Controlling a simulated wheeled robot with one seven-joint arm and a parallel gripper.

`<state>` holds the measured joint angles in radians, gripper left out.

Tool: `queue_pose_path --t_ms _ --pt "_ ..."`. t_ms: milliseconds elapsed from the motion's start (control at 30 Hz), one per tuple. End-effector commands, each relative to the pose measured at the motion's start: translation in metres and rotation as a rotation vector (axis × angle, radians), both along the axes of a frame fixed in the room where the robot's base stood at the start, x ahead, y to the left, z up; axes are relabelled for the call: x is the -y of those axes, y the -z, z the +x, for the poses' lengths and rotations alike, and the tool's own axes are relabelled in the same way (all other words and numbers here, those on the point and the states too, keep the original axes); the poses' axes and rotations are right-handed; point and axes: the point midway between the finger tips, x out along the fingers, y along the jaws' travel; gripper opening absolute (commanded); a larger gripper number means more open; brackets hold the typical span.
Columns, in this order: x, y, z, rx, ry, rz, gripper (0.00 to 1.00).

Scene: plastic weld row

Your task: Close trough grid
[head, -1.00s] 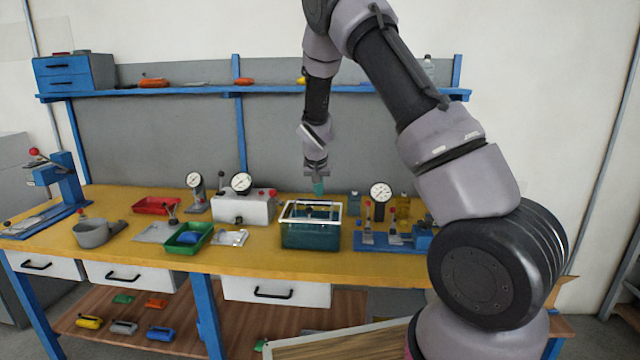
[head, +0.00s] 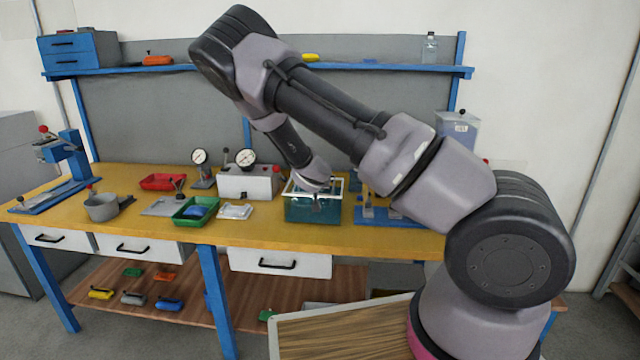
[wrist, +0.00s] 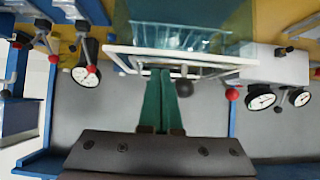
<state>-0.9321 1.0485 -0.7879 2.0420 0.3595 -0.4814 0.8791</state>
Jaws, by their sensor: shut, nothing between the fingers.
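The trough (head: 312,214) is a dark teal box on the yellow bench. Its white-framed grid (head: 342,187) shows at its top; the arm partly hides it and I cannot tell its exact angle. In the wrist view the white frame (wrist: 205,58) crosses the upper middle, with pale blue see-through strips by it. My gripper (wrist: 161,72) has its two green fingers together and empty. Their tips show at the frame's long bar; I cannot tell whether they touch it. In the head view my wrist is over the trough and the fingers are mostly hidden.
A white gauge box (head: 245,182) and a green tray (head: 194,213) stand left of the trough. A blue fixture (head: 375,216) stands close on its right, partly behind my arm. A shelf (head: 350,68) runs above the bench. Bare bench lies in front of the trough.

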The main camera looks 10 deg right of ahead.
Motion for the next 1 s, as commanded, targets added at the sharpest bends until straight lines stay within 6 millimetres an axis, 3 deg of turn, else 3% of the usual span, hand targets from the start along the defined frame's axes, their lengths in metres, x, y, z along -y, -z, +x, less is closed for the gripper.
queue_pose_path --t_ms 767,1000 --pt "-0.001 0.019 -0.005 -0.015 0.000 -0.003 0.00" --pt "0.002 0.000 0.006 -0.008 0.003 0.000 0.00"
